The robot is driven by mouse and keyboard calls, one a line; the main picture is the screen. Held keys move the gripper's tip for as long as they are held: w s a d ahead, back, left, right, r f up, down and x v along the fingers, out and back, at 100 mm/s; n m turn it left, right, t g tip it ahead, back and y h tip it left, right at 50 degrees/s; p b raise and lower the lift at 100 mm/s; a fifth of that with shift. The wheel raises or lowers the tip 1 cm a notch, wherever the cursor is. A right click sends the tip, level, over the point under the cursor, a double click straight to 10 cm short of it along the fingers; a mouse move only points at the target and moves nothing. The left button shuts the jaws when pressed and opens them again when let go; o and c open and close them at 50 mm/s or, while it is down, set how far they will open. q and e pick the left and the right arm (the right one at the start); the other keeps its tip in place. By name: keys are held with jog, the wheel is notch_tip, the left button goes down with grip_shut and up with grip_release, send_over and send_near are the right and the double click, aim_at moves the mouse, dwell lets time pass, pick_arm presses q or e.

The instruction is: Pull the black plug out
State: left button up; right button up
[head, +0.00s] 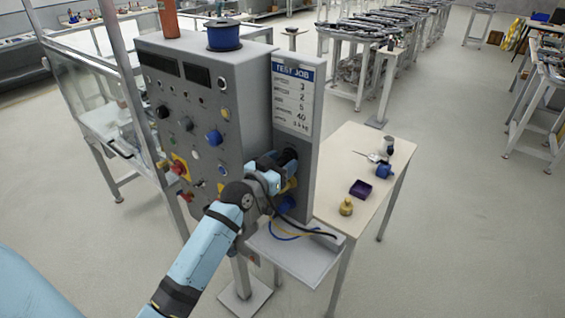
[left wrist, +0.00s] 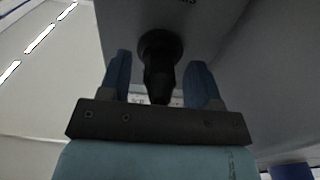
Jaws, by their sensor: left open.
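The black plug (left wrist: 160,75) sits in the face of a grey panel in the left wrist view, with its round base against the panel and its narrower body pointing toward my wrist. My left gripper (left wrist: 160,82) is open, with one blue finger on each side of the plug and a visible gap on both sides. In the head view my left gripper (head: 278,165) is up at the upright side panel (head: 302,137) under the "TEST JOB" sheet (head: 292,97). There the arm covers much of the plug area. My right gripper is not in view.
The grey control box (head: 190,110) with knobs and buttons stands left of the arm. Below is a small shelf (head: 300,262) with loose cables (head: 300,233). A side table (head: 345,185) holds a brass weight (head: 346,207), a purple box (head: 361,189) and a blue item (head: 384,170).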

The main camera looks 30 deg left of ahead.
pick_arm(q)
grip_shut()
jog(key=shift+s, duration=0.15)
jog(key=shift+s+a+p, duration=0.15)
jog(key=shift+s+p, duration=0.2)
jog(key=shift+s, duration=1.1)
jog(key=shift+s+a+p, duration=0.1)
jog(key=shift+s+p, duration=0.25)
jog(key=shift+s, duration=1.05)
